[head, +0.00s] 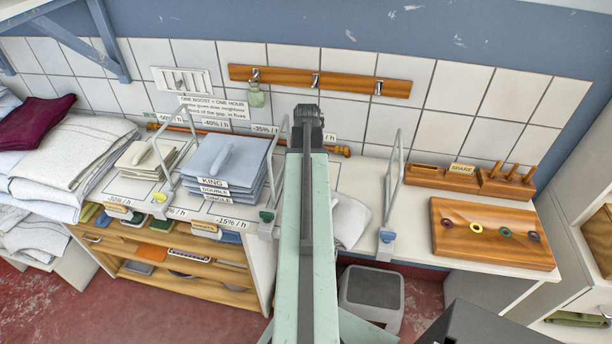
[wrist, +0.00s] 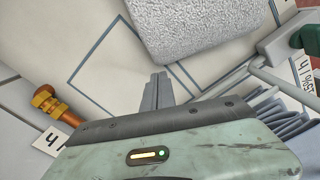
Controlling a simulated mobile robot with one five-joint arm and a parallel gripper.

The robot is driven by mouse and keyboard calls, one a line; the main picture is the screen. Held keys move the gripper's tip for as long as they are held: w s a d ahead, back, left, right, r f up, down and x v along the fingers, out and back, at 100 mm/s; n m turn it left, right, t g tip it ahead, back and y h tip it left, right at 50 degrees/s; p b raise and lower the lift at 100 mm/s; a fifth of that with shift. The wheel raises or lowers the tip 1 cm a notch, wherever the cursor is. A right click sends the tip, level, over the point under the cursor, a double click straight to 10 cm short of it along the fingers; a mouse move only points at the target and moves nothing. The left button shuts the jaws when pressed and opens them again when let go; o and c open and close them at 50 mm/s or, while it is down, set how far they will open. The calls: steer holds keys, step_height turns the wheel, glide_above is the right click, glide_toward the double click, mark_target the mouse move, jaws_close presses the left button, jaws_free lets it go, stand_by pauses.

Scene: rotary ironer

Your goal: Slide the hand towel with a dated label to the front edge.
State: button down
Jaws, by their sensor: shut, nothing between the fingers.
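A pale grey-white hand towel (head: 349,221) lies on the counter, partly hidden behind my arm in the head view. In the wrist view the towel (wrist: 200,32) fills the top middle, with rounded corners and a rough weave. No dated label can be made out on it. In the head view my arm hides the fingers.
A blue-grey stack (head: 228,165) with KING and DOUBLE labels stands left of my arm. Metal frames (head: 393,185) stand on both sides of the towel. A wooden board with coloured rings (head: 490,233) lies at right. An orange-brown knob (wrist: 47,99) is near my gripper.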

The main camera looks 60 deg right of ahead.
step_height(320, 180, up, 10)
steer(key=p, duration=0.9)
steer(key=shift+f, duration=0.15)
